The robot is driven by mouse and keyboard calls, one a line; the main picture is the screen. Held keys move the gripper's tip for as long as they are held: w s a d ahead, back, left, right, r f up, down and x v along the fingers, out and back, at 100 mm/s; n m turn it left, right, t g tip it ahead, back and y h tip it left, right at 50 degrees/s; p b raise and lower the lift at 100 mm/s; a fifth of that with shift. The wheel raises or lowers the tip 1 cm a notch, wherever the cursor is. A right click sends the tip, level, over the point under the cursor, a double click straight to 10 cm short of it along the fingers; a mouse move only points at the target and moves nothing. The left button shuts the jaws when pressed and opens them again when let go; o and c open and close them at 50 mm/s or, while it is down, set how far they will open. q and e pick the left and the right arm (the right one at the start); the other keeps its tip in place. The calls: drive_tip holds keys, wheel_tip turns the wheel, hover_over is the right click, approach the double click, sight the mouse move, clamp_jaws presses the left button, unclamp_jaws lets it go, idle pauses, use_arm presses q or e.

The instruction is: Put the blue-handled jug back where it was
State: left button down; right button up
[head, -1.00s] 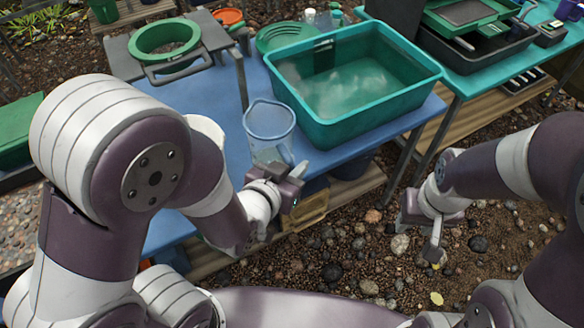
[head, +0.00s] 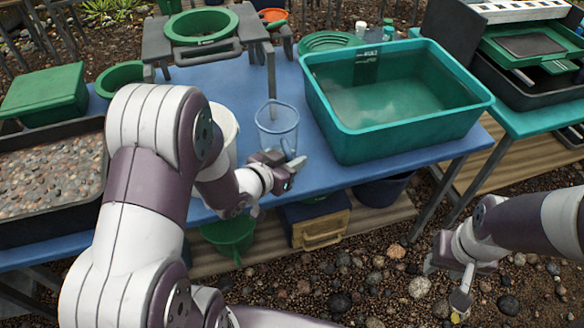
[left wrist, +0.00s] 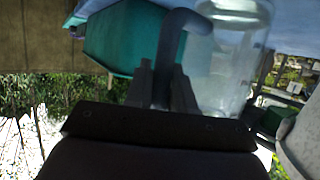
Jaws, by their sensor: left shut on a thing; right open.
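The clear jug (head: 277,133) with a blue rim is upright over the blue table's front part, left of the teal tub. My left gripper (head: 287,162) is shut on the jug's handle, at the jug's near right side. In the left wrist view the fingers (left wrist: 165,88) close on the dark blue handle (left wrist: 178,40), with the clear jug body (left wrist: 228,60) beside it. I cannot tell whether the jug's base touches the table. My right gripper (head: 461,282) is open and empty, low over the gravel at the right.
The teal tub (head: 410,130) of water stands right of the jug. A white bucket (head: 224,128) is partly hidden behind my left arm. A pebble tray (head: 52,180) is at left. A green funnel (head: 230,235) is below the table's front edge.

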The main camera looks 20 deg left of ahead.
use_arm(q)
wheel_tip(320, 180, down, 2)
drive_tip(key=shift+f, duration=0.1)
drive_tip(key=shift+w, duration=0.1)
drive_tip(key=shift+f, duration=0.1)
drive_tip(key=c, duration=1)
unclamp_jaws()
